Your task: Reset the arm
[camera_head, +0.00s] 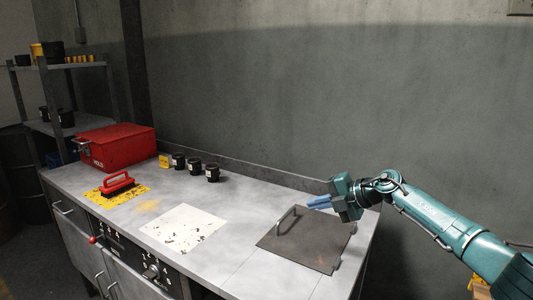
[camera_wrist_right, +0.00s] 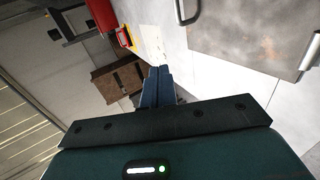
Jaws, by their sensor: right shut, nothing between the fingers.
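My right arm (camera_head: 430,213) comes in from the right in the head view, held above the right end of the workbench. My right gripper (camera_head: 310,205) points left, over the dark metal plate (camera_head: 322,258) and near its handle. Its blue fingers are shut with nothing between them. In the wrist view the right gripper (camera_wrist_right: 158,70) shows its fingers together, and the plate (camera_wrist_right: 255,32) lies to the upper right, apart from them. My left gripper is in neither view.
On the grey workbench (camera_head: 245,205) lie a white sheet with dark flecks (camera_head: 185,228) and a red brush (camera_head: 117,183) on a yellow mat (camera_head: 135,196). A red box (camera_head: 118,148), several black cups (camera_head: 195,166) and a shelf (camera_head: 80,65) stand toward the back left.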

